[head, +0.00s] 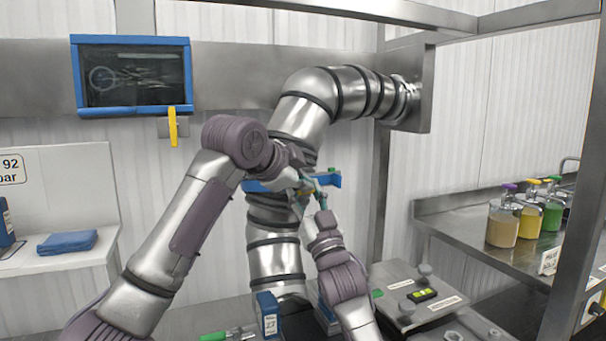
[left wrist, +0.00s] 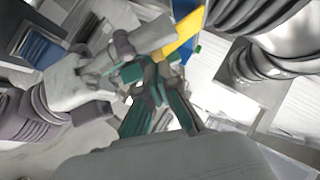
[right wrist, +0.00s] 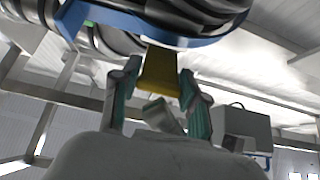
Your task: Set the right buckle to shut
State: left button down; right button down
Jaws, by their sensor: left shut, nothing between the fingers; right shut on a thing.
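A blue clamp band (head: 334,180) sits around the thick steel pipe, partly hidden by my grippers. It shows large in the right wrist view (right wrist: 205,42). A yellow buckle lever (right wrist: 159,72) hangs below the blue band, between the fingers of my right gripper (right wrist: 157,98), which is shut on it. My left gripper (head: 298,186) is shut and empty, close beside the clamp. In the left wrist view its green-padded fingers (left wrist: 155,97) are together, just below a yellow part (left wrist: 190,35). Whether the buckle is latched is hidden.
The steel pipe (head: 273,256) rises between my arms and bends to the right wall. Several pump bottles (head: 503,225) stand on the right counter. A blue cloth (head: 67,242) lies on the left shelf.

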pick_arm(q)
jog(key=shift+w+f, duration=0.2)
jog(key=shift+a, duration=0.1)
